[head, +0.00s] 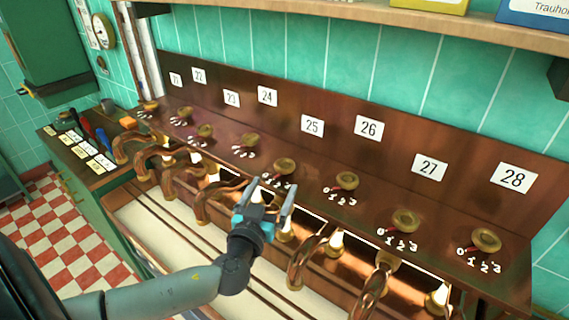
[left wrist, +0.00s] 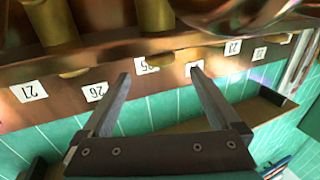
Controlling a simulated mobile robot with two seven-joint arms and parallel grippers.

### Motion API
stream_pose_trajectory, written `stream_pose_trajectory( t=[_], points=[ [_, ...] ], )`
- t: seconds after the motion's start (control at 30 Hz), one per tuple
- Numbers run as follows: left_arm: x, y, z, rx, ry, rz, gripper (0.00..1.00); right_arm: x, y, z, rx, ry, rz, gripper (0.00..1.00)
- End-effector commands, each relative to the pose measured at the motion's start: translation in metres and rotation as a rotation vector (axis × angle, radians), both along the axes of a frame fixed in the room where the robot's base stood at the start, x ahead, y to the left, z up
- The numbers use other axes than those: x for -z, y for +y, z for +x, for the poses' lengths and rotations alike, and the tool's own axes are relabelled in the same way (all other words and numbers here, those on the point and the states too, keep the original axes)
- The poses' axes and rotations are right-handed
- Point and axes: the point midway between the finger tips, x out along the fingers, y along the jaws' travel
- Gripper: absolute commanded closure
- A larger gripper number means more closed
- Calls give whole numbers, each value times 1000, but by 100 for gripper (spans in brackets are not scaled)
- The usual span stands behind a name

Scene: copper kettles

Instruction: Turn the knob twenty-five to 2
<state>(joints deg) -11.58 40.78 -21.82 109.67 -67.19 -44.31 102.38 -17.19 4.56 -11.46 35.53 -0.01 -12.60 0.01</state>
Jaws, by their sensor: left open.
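The knob twenty-five (head: 285,166) is a round brass knob on the sloped copper panel, below the white label 25 (head: 312,126). Numbers 0 to 3 are printed at its front edge, partly hidden by my gripper. A small red mark shows at its left side, but its exact setting is too small to read. My left gripper (head: 273,186) is open and empty, just in front of and below this knob, with no clear contact. In the left wrist view, the two fingers (left wrist: 160,78) are spread apart, with the upside-down label 25 (left wrist: 149,64) between them.
Similar knobs stand on both sides, with knob twenty-four (head: 249,139) to the left and knob twenty-six (head: 347,180) to the right. Curved copper pipes (head: 305,262) stick out below the panel. A wooden shelf (head: 400,20) runs above.

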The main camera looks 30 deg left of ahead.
Motion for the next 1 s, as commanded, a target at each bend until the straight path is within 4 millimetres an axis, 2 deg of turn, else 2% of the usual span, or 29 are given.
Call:
stream_pose_trajectory(
  t=[0.4, 0.6, 0.8, 1.0],
  points=[
    [-2, 15, 56, -2, -1, 2, 4, -11, 0, 0, 0, 0, 0, 100],
    [-1, 20, 77, -1, 0, 2, 4, -13, 0, 0, 0, 0, 0, 100],
    [0, 22, 87, 0, 1, 1, 4, -14, 0, 0, 0, 0, 0, 100],
    [0, 22, 89, 0, 1, 1, 4, -14, 0, 0, 0, 0, 0, 100]
  ],
)
